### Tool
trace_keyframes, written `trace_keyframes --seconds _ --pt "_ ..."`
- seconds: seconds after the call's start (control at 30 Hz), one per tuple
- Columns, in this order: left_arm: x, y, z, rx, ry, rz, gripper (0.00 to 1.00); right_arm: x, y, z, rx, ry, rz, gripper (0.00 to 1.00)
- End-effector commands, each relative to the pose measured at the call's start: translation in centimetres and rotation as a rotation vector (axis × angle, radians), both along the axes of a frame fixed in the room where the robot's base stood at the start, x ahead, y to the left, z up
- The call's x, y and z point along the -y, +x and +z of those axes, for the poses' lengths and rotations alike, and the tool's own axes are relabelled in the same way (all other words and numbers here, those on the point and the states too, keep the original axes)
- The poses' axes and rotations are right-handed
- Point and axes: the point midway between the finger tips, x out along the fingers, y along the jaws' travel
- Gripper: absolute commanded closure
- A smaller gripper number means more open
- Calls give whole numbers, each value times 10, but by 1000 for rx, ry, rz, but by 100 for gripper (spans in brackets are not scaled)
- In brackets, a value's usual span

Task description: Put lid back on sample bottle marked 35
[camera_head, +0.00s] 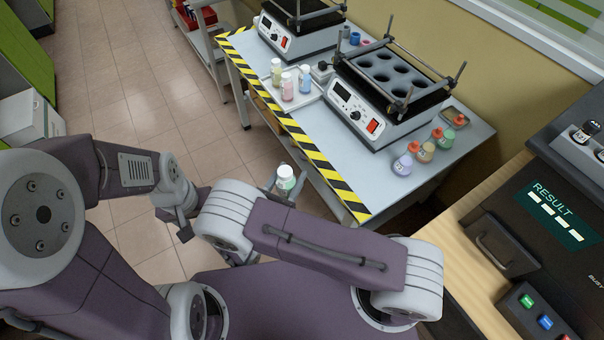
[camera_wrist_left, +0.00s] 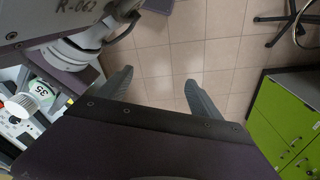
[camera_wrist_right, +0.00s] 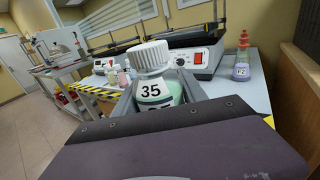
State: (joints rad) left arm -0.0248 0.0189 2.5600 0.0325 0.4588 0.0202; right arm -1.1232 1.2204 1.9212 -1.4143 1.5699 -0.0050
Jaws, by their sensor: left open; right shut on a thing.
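The sample bottle marked 35 (camera_wrist_right: 154,93) holds pale green liquid. A white ribbed lid (camera_wrist_right: 151,57) sits on its top, looking level. My right gripper (camera_head: 285,186) is shut around the bottle and holds it upright in front of the bench. The bottle (camera_head: 286,182) and its lid (camera_head: 285,171) also show in the head view. In the left wrist view the bottle's 35 label (camera_wrist_left: 41,88) shows at the far left. My left gripper (camera_wrist_left: 160,90) is open and empty, pointing over the floor, to the left of the bottle in the head view.
The bench (camera_head: 420,172) with a striped edge carries two heater blocks (camera_head: 385,95). Several lidded bottles (camera_head: 289,86) stand near its front, and several orange-stoppered flasks (camera_head: 426,151) at the right. A dark analyser (camera_head: 550,215) is at right.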

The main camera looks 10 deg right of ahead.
Motion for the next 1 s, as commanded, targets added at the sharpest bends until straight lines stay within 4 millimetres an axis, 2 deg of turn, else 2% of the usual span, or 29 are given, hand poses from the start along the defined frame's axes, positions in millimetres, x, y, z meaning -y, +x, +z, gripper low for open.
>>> trace_keyframes --seconds 0.27,0.37,0.47,0.57,0.7,0.8,0.9,1.0 --pt "0 0 0 0 0 0 25 -2 0 1 1 -1 4 100" --pt "1 2 1 1 -2 6 48 -2 0 0 0 0 3 100" --pt "7 18 5 5 -12 62 49 -2 0 0 0 0 3 100" --pt "31 45 20 -9 -31 162 49 -2 0 0 1 -1 3 100" --pt "86 78 50 -51 -48 344 49 -1 0 0 1 -1 3 100" --pt "126 91 72 -75 -48 474 49 -1 0 0 1 -1 3 100" --pt "161 94 91 -93 -40 587 49 -2 0 0 1 -1 3 100" --pt "185 93 106 -102 -33 675 49 -2 0 0 1 -1 3 100"
